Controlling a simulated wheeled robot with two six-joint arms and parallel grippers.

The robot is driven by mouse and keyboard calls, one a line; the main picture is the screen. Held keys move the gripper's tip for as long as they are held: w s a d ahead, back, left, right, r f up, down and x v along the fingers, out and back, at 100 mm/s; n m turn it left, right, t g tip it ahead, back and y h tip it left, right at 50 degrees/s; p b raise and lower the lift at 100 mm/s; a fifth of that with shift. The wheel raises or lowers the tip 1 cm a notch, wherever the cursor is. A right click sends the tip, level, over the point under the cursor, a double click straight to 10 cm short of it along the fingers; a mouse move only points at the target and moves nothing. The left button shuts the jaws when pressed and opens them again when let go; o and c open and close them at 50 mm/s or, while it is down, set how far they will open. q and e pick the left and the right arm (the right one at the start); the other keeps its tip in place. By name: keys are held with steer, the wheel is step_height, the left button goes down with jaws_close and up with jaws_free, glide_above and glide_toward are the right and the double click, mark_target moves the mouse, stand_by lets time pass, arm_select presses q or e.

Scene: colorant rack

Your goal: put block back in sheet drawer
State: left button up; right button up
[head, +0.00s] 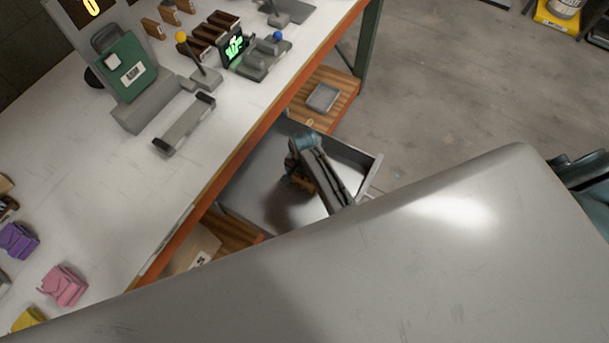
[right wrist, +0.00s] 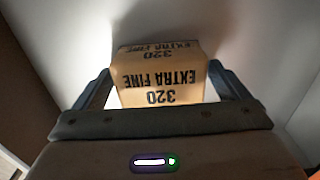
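The block is a tan sanding block (right wrist: 160,78) marked "320 EXTRA FINE". In the right wrist view it sits between the two fingers of my right gripper (right wrist: 160,80), with the fingertips against its sides. In the head view my right gripper (head: 298,183) reaches down inside the open grey metal drawer (head: 262,190), and the block (head: 297,182) shows only as a small brownish patch at the fingers. Whether the block touches the drawer floor I cannot tell. My left gripper is out of view.
The drawer is pulled out beneath a white workbench (head: 110,190) with an orange edge. A cardboard box (head: 192,250) is on the near side. Purple (head: 18,240) and pink (head: 64,285) objects stand on the bench.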

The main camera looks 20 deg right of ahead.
steer(key=shift+r, duration=0.25)
step_height(320, 180, up, 12)
steer(key=shift+f+b, duration=0.1)
steer(key=shift+b, duration=0.7)
